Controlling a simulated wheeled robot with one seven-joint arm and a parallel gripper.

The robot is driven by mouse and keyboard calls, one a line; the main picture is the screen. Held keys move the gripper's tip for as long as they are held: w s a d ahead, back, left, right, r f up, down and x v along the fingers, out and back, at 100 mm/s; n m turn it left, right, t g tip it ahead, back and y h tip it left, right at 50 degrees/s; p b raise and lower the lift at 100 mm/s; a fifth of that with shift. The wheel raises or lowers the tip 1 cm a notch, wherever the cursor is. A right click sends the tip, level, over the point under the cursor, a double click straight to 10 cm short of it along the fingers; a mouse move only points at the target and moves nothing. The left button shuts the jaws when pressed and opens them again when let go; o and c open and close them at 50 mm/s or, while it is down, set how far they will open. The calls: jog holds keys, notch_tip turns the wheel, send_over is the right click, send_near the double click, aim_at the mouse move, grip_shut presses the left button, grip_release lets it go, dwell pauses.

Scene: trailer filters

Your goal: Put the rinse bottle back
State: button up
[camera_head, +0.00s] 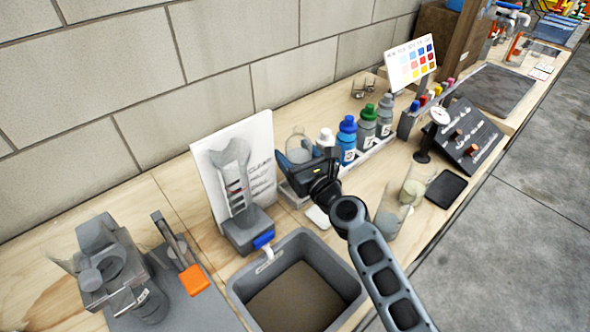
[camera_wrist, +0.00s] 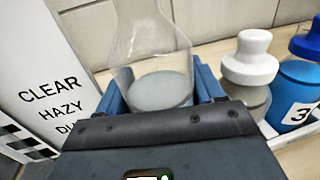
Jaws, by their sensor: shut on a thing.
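My gripper (camera_head: 298,158) is shut on a clear, narrow-necked bottle with grey contents, which I take as the rinse bottle (camera_head: 299,146). It stands upright between the blue fingers in the wrist view (camera_wrist: 155,75), and its base is partly hidden by my gripper. It is over the left end of a pale bottle rack (camera_head: 372,152), left of a white-capped bottle (camera_head: 325,139). Whether its base touches the rack cannot be told. A blue bottle (camera_head: 347,140), a green-capped bottle (camera_head: 366,127) and a grey bottle (camera_head: 385,116) stand farther right along the rack.
A white card reading CLEAR, HAZY (camera_head: 262,165) stands close left of my gripper. A grey bin (camera_head: 240,287) is in front. Clear cups (camera_head: 412,190) stand to the right, near a black pad (camera_head: 446,189). A block wall (camera_head: 215,65) is behind.

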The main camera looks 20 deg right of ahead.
notch_tip(320, 180, down, 4)
jog(key=b, duration=0.3)
jog(key=shift+r, duration=0.15)
jog(key=o, duration=1)
jog(key=shift+f, duration=0.2)
jog(key=shift+o, duration=0.2)
jog(key=shift+r, duration=0.2)
jog(key=s, duration=0.4)
jog(key=s+d, duration=0.1)
jog(key=s, duration=0.7)
jog(key=shift+d, duration=0.2)
